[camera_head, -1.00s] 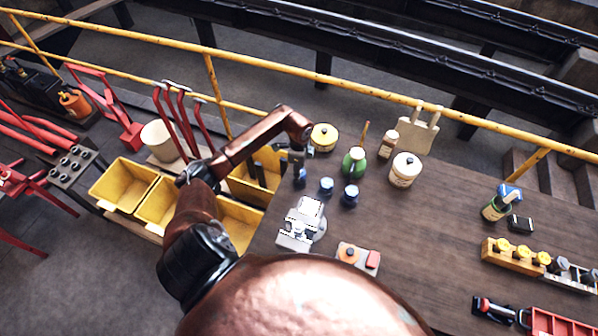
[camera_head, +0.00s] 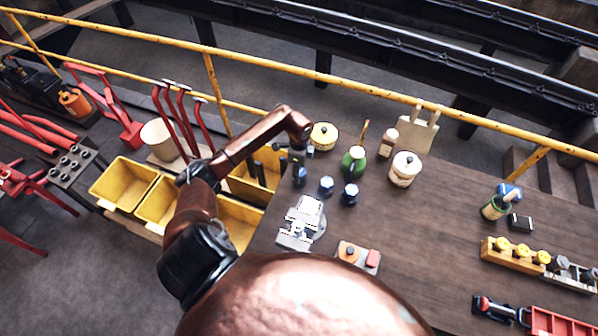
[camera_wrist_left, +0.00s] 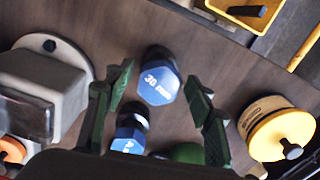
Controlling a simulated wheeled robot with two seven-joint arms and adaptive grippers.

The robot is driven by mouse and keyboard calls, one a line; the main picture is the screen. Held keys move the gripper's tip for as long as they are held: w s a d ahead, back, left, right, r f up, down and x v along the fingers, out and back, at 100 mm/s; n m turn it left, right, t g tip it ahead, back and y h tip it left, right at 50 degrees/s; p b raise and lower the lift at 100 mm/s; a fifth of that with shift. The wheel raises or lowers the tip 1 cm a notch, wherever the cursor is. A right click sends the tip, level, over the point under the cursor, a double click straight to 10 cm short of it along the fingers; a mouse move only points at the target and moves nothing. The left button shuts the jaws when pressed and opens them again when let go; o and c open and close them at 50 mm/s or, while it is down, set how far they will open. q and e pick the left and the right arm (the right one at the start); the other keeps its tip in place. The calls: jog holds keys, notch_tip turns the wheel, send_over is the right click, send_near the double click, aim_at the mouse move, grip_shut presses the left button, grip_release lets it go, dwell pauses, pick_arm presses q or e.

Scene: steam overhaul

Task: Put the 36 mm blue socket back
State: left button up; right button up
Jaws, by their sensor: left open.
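Three blue sockets stand on the wooden bench in the head view: a left one (camera_head: 300,175), a middle one (camera_head: 326,185) and a right one (camera_head: 350,193). My left gripper (camera_head: 295,163) is over the left socket, pointing down, and partly hides it. In the left wrist view my gripper (camera_wrist_left: 160,74) is open, with one dark green finger on each side of a blue socket (camera_wrist_left: 160,82). Its label looks like 30 mm or 36 mm; I cannot tell which. Another blue socket (camera_wrist_left: 130,136) is partly hidden near the left finger. My right gripper is not in view.
A grey vice (camera_head: 301,222) stands close in front of the sockets. A yellow tin (camera_head: 323,136), green oil can (camera_head: 354,160) and cream pot (camera_head: 404,169) stand behind or beside them. Yellow bins (camera_head: 124,186) lie left. The bench middle (camera_head: 430,230) is clear.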

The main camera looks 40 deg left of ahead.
pick_arm(q)
notch_tip(320, 180, up, 12)
jog(key=b, duration=0.2)
dwell(0.4)
